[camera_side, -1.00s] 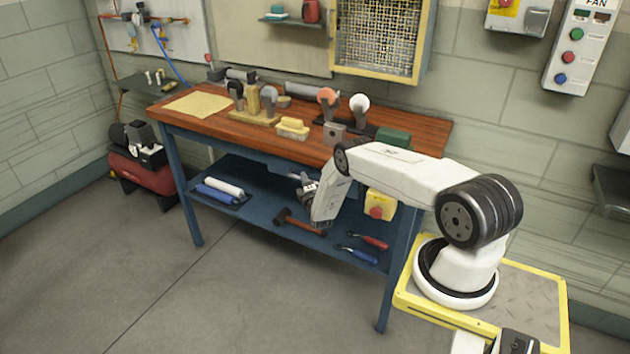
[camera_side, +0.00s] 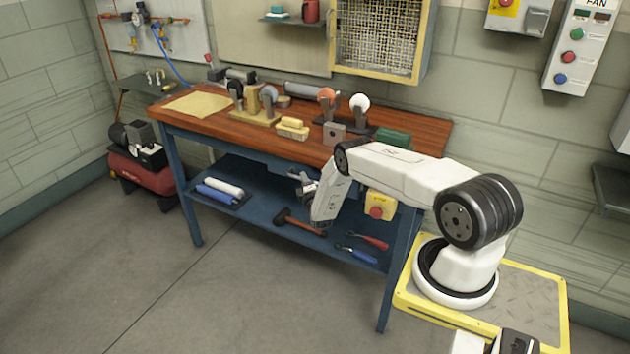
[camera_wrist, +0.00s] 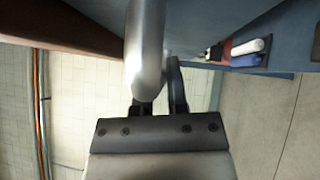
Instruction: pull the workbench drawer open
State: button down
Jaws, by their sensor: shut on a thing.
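The workbench has a wooden top (camera_side: 225,121) and a blue frame. Its blue drawer front (camera_side: 266,164) is under the front edge, partly hidden behind my arm and gripper. I cannot tell from the side view whether the drawer stands out at all. My gripper (camera_side: 303,183) is at the drawer front, below the tabletop. In the wrist view, a silver bar handle (camera_wrist: 144,62) runs up between the dark fingers of my gripper (camera_wrist: 160,103). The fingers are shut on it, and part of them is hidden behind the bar.
The lower shelf (camera_side: 262,205) holds a hammer (camera_side: 299,222), tubes (camera_side: 217,190) and hand tools (camera_side: 357,254). A yellow box with a red button (camera_side: 380,205) hangs right of my gripper. The floor (camera_side: 220,300) in front is clear.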

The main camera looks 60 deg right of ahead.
jog(key=shift+a, duration=0.1)
jog(key=a, duration=2.7)
jog(key=shift+w, duration=0.1)
jog(key=c, duration=0.7)
grip_release()
jog(key=shift+o, duration=0.2)
jog(key=shift+d, duration=0.1)
jog(key=v, duration=0.8)
jog(key=shift+w+r, duration=0.1)
jog(key=shift+w, duration=0.05)
